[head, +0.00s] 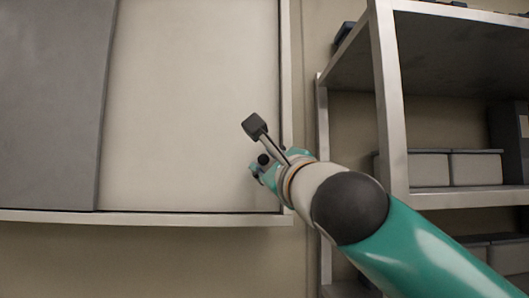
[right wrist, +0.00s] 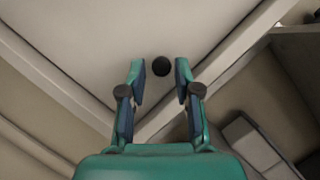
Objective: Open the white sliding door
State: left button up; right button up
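The white sliding door (head: 190,110) is a pale flat panel in a light frame and fills the upper left of the head view. It also fills the top of the right wrist view (right wrist: 95,45). My right gripper (head: 258,170) is in front of the door's lower right part. In the right wrist view its two fingers (right wrist: 160,72) are apart, with a dark round spot (right wrist: 161,66) on the door showing between the tips. I cannot tell whether the fingers touch it. My left gripper is not in view.
A dark grey panel (head: 50,100) stands left of the white door. A light frame rail (head: 150,218) runs below both. A metal shelf (head: 390,100) with grey boxes (head: 428,168) stands close on the right, near my right arm. The wall below the rail is bare.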

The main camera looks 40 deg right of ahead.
jog(key=shift+w+d+r, duration=0.1)
jog(key=shift+w+d, duration=0.05)
jog(key=shift+w, duration=0.4)
grip_shut()
